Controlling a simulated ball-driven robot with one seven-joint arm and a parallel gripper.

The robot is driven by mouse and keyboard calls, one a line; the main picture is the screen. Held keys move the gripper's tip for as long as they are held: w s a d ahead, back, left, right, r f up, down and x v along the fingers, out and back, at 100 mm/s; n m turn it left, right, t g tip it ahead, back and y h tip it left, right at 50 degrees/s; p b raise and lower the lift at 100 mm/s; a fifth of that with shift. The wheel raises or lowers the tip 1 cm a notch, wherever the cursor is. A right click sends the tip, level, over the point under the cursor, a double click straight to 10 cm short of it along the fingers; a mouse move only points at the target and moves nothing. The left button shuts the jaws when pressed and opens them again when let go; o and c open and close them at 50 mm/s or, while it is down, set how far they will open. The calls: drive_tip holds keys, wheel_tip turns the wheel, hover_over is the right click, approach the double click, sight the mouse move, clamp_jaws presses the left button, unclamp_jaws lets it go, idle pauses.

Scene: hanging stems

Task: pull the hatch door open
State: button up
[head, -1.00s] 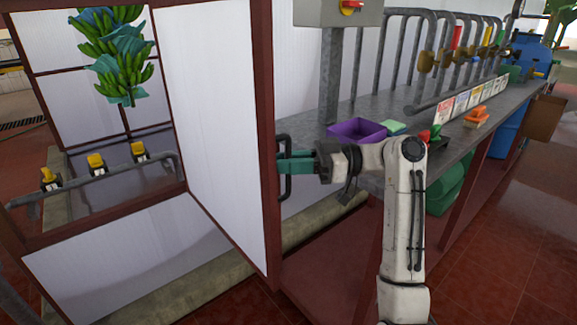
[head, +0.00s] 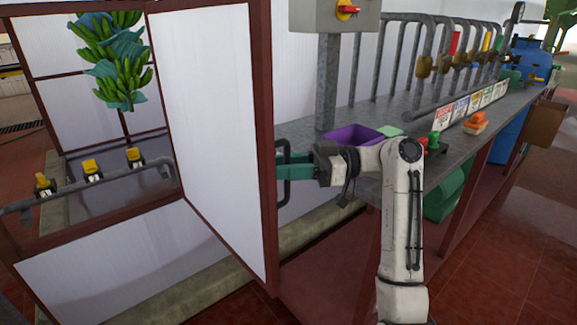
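The hatch door (head: 212,130) is a white panel in a dark red frame, standing swung open in the middle left of the head view. Its dark handle (head: 285,188) is a vertical bar on the door's right edge. My gripper (head: 284,172) has teal fingers and reaches the handle from the right, with the fingers at the bar. The fingers look closed around the bar, though their tips are partly hidden by it. Behind the opening, a green banana bunch (head: 112,62) with blue wrapping hangs.
A grey bench (head: 385,118) with a purple tray (head: 358,135), an orange brush (head: 477,121) and several pipes with valves runs along the right. A grey box with a red switch (head: 347,12) stands above it. Several yellow-topped devices (head: 92,168) sit on a rail inside. Red tiled floor (head: 510,265) is clear at the lower right.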

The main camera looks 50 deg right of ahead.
sight(288, 151)
wheel_tip(288, 151, up, 3)
drive_tip(key=shift+r+p, duration=0.15)
drive_tip(key=shift+p, duration=0.3)
drive_tip(key=s+r, duration=0.1)
drive_tip(key=r, duration=0.1)
drive_tip(key=s+r+p, duration=0.1)
drive_tip(key=s+r, duration=0.1)
drive_tip(key=s+a+r, duration=0.1)
drive_tip(key=shift+s+a+r, duration=0.1)
drive_tip(key=shift+s+r, duration=0.15)
drive_tip(key=shift+r, duration=0.15)
drive_tip(key=s+a+r+p, duration=0.1)
drive_tip(key=s+r, duration=0.3)
drive_tip(key=s, duration=0.5)
drive_tip(key=shift+a, duration=0.6)
